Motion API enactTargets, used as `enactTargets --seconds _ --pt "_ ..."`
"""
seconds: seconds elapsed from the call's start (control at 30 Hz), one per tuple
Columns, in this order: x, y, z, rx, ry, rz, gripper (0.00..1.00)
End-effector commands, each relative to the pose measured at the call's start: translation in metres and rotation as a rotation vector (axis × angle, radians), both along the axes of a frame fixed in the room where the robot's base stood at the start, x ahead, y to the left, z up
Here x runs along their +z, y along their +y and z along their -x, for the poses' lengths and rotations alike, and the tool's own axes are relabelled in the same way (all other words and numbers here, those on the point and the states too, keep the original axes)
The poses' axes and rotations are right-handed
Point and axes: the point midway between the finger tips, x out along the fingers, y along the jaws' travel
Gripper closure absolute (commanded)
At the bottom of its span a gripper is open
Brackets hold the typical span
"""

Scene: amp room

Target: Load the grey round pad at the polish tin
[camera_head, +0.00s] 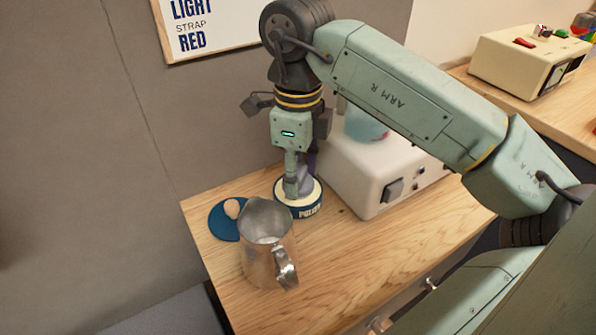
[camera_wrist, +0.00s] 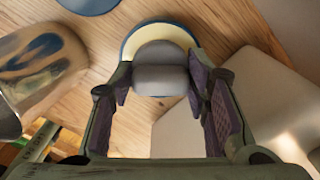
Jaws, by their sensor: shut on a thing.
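The polish tin (camera_head: 311,211) is a low round tin with a dark blue labelled side and cream polish inside. It stands open on the wooden top, and its cream top also shows in the wrist view (camera_wrist: 172,31). My gripper (camera_head: 296,186) points down over the tin. It is shut on the grey round pad (camera_wrist: 161,79), which sits between both fingers in the wrist view. The pad (camera_head: 307,184) is at the tin's cream surface, partly hidden by a finger. I cannot tell whether it touches the polish.
A metal jug (camera_head: 262,262) stands close in front of the tin. A blue disc with a wooden knob (camera_head: 220,226) lies to its left. A cream box with switches (camera_head: 365,175) stands close right. The front right wooden top (camera_head: 350,260) is clear.

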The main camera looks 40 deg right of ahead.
Motion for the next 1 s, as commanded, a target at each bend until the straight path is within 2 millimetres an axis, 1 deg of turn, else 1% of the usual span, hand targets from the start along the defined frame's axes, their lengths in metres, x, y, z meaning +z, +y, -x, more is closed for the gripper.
enactTargets --seconds 0.5,0.67,1.0 --pt "0.0 0.0 0.001 0.001 0.003 -0.001 0.79" --pt "0.01 0.0 0.0 0.001 0.003 0.0 0.79" --pt "0.039 0.0 0.0 0.001 0.001 0.0 0.79"
